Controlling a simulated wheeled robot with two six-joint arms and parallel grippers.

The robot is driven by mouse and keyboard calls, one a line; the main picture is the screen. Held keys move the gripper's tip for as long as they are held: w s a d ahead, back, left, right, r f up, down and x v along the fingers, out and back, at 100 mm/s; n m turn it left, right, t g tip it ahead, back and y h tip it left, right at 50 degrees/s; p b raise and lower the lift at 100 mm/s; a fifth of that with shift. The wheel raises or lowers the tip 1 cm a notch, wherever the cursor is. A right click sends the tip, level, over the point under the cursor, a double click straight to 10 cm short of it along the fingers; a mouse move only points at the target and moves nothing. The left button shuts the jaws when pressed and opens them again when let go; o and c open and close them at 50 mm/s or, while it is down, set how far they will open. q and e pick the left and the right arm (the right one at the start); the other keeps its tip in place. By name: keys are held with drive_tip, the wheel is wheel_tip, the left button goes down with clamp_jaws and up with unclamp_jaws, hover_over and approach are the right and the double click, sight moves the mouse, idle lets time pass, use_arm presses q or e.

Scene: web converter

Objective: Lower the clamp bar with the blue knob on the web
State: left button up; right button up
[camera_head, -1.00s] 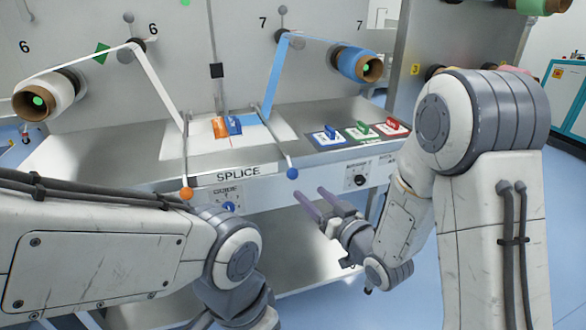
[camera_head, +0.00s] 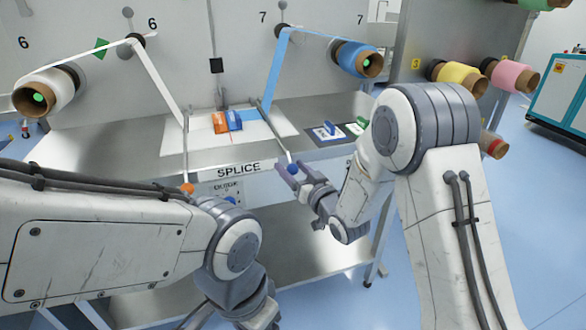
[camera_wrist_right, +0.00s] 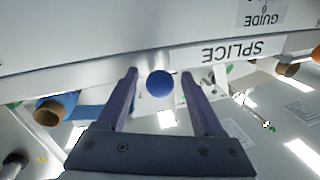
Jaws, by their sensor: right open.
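The clamp bar (camera_head: 269,125) with the blue knob (camera_head: 293,169) stands at the right of the splice plate and slants toward me. My right gripper (camera_head: 283,178) is open at the knob. In the right wrist view, the blue knob (camera_wrist_right: 160,84) sits between the two spread fingers, near their tips, with a gap on both sides. The blue web (camera_head: 277,75) runs from its roll down to the plate. My left arm crosses the lower left; its fingers do not show.
A second bar with an orange knob (camera_head: 187,188) stands to the left, by the white web (camera_head: 158,85). Orange and blue blocks (camera_head: 228,121) sit on the plate. My right forearm hides part of the table.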

clamp_jaws()
idle(1.4)
